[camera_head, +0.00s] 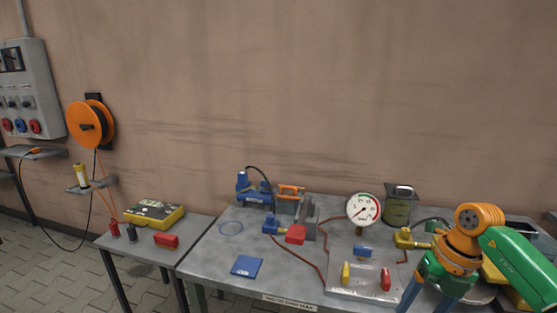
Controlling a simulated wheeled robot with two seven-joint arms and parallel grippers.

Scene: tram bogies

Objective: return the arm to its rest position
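My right arm comes in from the right, green with an orange wrist, over the right part of the grey workbench (210,262). Its gripper (425,303) points down with blue fingers spread apart. Nothing shows between the fingers, but their tips are at the bottom edge of the picture. My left arm and gripper are not in view.
Near the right gripper are a dial gauge (362,209), a yellow fitting (404,238), a clear plate (352,291) with coloured handles, and a dark canister (398,206). A blue pump (252,189) stands further left. A side table (135,249) holds a yellow case (153,214).

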